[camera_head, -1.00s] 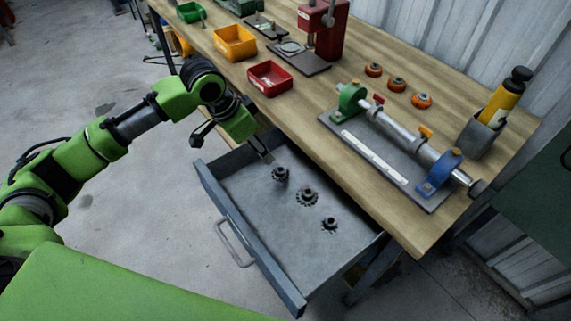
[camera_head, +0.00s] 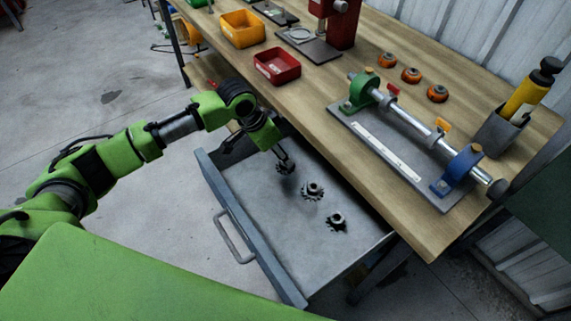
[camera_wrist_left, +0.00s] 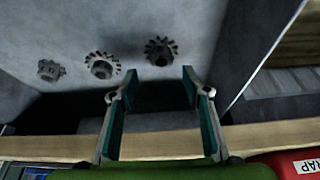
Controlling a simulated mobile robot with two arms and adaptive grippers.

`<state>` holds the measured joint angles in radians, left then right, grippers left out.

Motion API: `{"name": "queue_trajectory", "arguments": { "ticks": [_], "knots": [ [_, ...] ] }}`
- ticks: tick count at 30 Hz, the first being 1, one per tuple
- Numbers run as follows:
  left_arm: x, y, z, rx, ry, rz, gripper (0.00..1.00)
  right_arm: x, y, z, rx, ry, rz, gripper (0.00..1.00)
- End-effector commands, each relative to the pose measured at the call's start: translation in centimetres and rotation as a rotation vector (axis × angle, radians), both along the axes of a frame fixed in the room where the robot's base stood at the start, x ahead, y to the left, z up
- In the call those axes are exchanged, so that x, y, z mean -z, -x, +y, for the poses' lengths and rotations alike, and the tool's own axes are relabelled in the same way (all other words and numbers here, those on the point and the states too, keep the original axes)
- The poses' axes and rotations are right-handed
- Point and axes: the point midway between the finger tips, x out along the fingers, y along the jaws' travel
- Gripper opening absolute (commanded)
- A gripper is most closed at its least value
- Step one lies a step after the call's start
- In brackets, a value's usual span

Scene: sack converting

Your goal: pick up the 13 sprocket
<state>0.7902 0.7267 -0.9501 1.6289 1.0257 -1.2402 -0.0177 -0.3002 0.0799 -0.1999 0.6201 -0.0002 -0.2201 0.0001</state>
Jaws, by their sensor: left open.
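Three dark toothed sprockets with hubs lie in the open grey drawer (camera_head: 262,220): the far one (camera_head: 284,168), the middle one (camera_head: 312,190) and the near one (camera_head: 336,221). No tooth-number marking is readable, so I cannot tell which is the 13. My left gripper (camera_head: 287,161) is over the far sprocket and partly covers it. In the left wrist view the gripper (camera_wrist_left: 160,72) is open and empty, with the far sprocket (camera_wrist_left: 161,48) just beyond its fingertips. The middle sprocket (camera_wrist_left: 102,66) and the near, smaller-looking one (camera_wrist_left: 50,70) lie to the left.
The wooden bench (camera_head: 400,225) overhangs the drawer's back side. On it are a red bin (camera_head: 277,66), a yellow bin (camera_head: 242,28), a shaft fixture (camera_head: 410,140) and several orange-rimmed rings. The drawer's near floor is clear; its walls stand around the sprockets.

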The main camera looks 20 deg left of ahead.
Motion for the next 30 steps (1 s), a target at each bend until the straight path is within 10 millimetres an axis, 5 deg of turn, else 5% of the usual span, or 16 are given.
{"name": "queue_trajectory", "arguments": {
  "ticks": [9,19,24,30],
  "knots": [
    [4.2,-1.1,-0.5,0.000,-0.001,0.002,0.44,-0.2,0.0,0.0,0.000,0.000,0.000,0.26],
    [4.9,-1.3,-0.7,0.001,-0.001,0.000,0.44,-0.2,0.0,0.0,0.000,0.000,0.000,0.26],
    [4.9,-1.3,-0.6,0.001,-0.002,0.001,0.00,-0.2,0.0,0.0,0.000,0.000,0.000,0.26],
    [4.8,-1.4,-0.7,0.001,0.000,-0.002,0.00,-0.2,0.0,0.0,0.000,0.000,-0.001,0.26]
  ]
}}
